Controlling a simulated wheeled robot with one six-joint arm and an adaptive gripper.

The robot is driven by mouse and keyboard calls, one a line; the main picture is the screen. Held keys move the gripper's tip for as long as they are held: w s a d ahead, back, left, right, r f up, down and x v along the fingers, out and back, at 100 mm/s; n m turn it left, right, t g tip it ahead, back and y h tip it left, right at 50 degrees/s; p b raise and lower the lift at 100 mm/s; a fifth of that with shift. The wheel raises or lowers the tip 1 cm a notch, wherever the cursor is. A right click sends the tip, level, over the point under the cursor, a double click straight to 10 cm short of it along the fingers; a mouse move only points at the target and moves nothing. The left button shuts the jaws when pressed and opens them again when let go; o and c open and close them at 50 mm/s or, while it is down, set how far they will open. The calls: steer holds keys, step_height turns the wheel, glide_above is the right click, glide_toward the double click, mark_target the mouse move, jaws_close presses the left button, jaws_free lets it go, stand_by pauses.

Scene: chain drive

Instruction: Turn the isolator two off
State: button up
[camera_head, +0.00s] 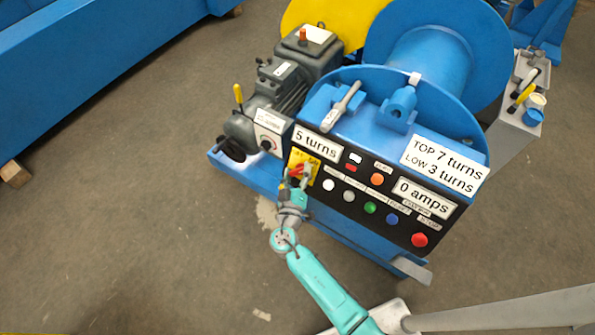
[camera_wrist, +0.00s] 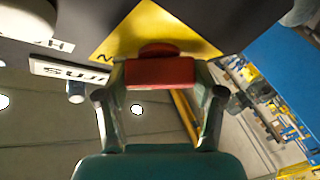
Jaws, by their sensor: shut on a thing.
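A red rotary handle (camera_head: 295,171) stands on a yellow plate (camera_head: 313,163) at the left end of the black control panel. It looks like the isolator, but the plate's lettering is too small to read. My gripper (camera_head: 300,180) is at this handle, and its fingers partly cover it. In the wrist view the red handle (camera_wrist: 160,72) sits between my two fingertips, which are closed on its ends. The yellow plate (camera_wrist: 120,32) shows behind it with only a letter or so visible. The exact angle of the handle is hard to tell.
The black panel carries several buttons, including a red one (camera_head: 419,240), and labels such as "0 amps" (camera_head: 424,194). The floor in front is mostly clear.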

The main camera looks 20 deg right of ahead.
steer(key=shift+n+y, duration=0.4)
steer(key=shift+n, duration=0.1)
steer(key=n+y, duration=0.2)
steer(key=n, duration=0.1)
steer(key=n+g+y, duration=0.1)
steer(key=n, duration=0.1)
steer(key=n+g+y, duration=0.1)
steer(key=n, duration=0.2)
steer(key=shift+n+g, duration=0.3)
steer(key=n+g, duration=0.1)
steer(key=n, duration=0.1)
steer(key=n+g+y, duration=0.1)
steer(key=n, duration=0.1)
steer(key=shift+n+g+y, duration=0.3)
steer(key=shift+n+g, duration=1)
steer(key=shift+n, duration=0.3)
steer(key=o, duration=1.1)
steer(key=shift+f, duration=0.1)
steer(key=shift+o, duration=0.2)
